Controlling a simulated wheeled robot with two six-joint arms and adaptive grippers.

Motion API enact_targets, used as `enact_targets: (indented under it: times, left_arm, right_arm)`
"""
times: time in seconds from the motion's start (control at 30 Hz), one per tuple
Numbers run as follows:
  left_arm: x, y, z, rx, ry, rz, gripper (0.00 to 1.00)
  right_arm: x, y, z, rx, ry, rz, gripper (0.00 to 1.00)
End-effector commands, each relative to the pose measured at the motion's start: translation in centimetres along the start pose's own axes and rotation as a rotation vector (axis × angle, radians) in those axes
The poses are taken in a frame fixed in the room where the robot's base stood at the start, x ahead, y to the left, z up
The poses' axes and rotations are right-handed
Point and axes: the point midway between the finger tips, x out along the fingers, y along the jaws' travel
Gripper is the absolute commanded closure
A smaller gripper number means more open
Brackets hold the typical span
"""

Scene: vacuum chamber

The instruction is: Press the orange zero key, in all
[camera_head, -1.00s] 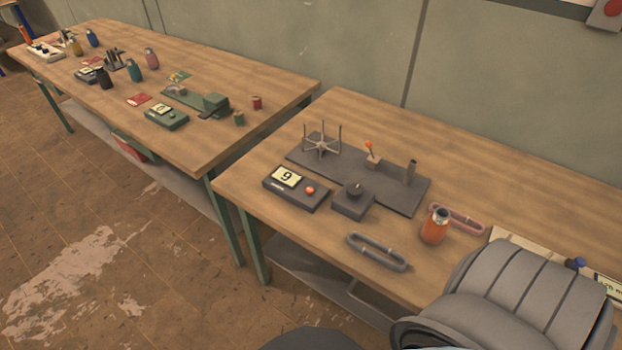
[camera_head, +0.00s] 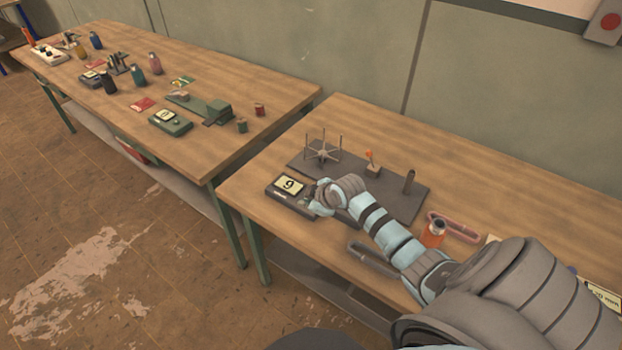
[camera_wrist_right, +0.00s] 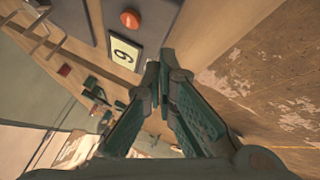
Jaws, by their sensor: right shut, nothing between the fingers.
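The orange key (camera_wrist_right: 130,18) is a round button on a dark grey box (camera_head: 282,197), beside a pale display (camera_head: 290,185) that reads 9. The display also shows in the right wrist view (camera_wrist_right: 124,53). In the head view my right gripper (camera_head: 312,196) is over the right end of the box and hides the key. In the wrist view its fingertips (camera_wrist_right: 160,68) are shut and empty, apart in the picture from the key, on the far side of the display. I cannot tell their height above the box. My left gripper is not in view.
A dark plate (camera_head: 413,198) holds a spoked stand (camera_head: 322,152), an orange-tipped lever (camera_head: 371,160) and a post (camera_head: 409,182). An orange jar (camera_head: 432,236) and a pink loop (camera_head: 455,226) lie right; a grey loop (camera_head: 370,258) lies under my arm. A second table (camera_head: 240,80) stands left.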

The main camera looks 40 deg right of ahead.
Motion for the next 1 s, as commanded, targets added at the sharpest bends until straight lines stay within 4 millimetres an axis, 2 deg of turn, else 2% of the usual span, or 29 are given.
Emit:
enact_targets:
  times: [0.03, 0.1, 0.2, 0.27, 0.7, 0.87, 1.0]
  left_arm:
    - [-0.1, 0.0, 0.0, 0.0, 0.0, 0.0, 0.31]
    - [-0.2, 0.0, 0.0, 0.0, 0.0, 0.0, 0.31]
    - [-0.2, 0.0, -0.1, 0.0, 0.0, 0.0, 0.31]
    - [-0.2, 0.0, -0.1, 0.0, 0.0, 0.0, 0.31]
    - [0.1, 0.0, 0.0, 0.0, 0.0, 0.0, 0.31]
    - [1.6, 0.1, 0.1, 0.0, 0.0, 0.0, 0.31]
    - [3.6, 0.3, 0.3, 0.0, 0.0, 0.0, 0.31]
  right_arm:
    - [-0.3, 2.5, -1.0, -0.022, 0.021, 0.025, 1.0]
    - [-0.8, 5.2, -2.2, -0.052, 0.048, 0.053, 1.0]
    - [-1.3, 7.6, -3.2, -0.077, 0.072, 0.08, 1.0]
    - [-1.4, 8.3, -3.4, -0.085, 0.078, 0.088, 1.0]
    - [-1.2, 8.3, -3.3, -0.088, 0.081, 0.091, 1.0]
    - [0.0, 7.7, -2.6, -0.088, 0.081, 0.091, 1.0]
    - [1.6, 6.9, -1.6, -0.088, 0.081, 0.091, 1.0]
